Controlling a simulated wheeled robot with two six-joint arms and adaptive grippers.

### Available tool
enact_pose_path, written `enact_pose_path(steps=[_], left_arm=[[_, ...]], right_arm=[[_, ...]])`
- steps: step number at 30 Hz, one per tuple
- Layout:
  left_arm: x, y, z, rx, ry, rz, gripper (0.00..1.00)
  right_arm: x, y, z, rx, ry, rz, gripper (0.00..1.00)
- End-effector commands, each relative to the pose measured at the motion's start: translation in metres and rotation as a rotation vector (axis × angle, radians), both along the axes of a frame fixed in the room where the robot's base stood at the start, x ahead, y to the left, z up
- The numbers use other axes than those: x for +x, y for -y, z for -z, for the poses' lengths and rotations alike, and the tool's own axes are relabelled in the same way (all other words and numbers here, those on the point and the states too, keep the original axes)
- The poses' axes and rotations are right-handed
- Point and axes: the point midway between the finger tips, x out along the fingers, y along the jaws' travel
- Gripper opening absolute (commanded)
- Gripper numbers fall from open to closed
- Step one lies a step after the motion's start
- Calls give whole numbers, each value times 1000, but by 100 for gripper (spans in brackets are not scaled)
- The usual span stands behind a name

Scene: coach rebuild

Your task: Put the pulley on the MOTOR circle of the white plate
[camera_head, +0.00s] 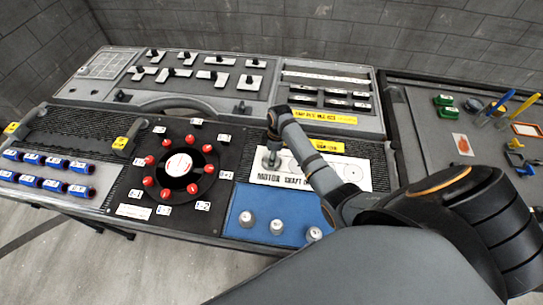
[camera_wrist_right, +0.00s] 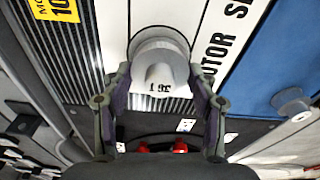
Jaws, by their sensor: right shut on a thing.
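The white plate (camera_head: 376,182) lies at the centre right of the bench in the head view, with "MOTOR SHAFT" lettering along its front edge. A pale grey pulley (camera_wrist_right: 160,62) marked 36 T is between the fingers of my right gripper (camera_wrist_right: 160,95), which is shut on it. In the head view my right gripper (camera_head: 271,142) is over the plate's left end, above the word MOTOR. The pulley and gripper hide the circle at that end. I cannot tell whether the pulley touches the plate. A circle outline shows at the plate's right end. My left gripper is not in view.
A blue mat (camera_head: 237,225) in front of the plate holds 3 pale round parts (camera_head: 277,226). A black dial (camera_head: 178,170) with red knobs stands left of the plate. Blue parts (camera_head: 43,160) sit far left. My right arm covers the front right.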

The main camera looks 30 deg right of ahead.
Motion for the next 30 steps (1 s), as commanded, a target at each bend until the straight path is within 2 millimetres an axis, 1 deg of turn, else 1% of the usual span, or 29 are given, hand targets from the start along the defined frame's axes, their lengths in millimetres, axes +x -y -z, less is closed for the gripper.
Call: enact_pose_path(steps=[3,12,13,18,26,30], left_arm=[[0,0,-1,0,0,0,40],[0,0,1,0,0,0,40],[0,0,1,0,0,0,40],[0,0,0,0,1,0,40],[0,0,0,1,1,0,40],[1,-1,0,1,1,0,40]], right_arm=[[1,0,7,-1,3,-1,21],[1,0,10,-1,4,-1,21],[1,0,10,-1,4,-1,60],[1,0,10,-1,4,-1,81],[1,0,10,-1,3,-1,81],[1,1,1,-2,6,0,81]])
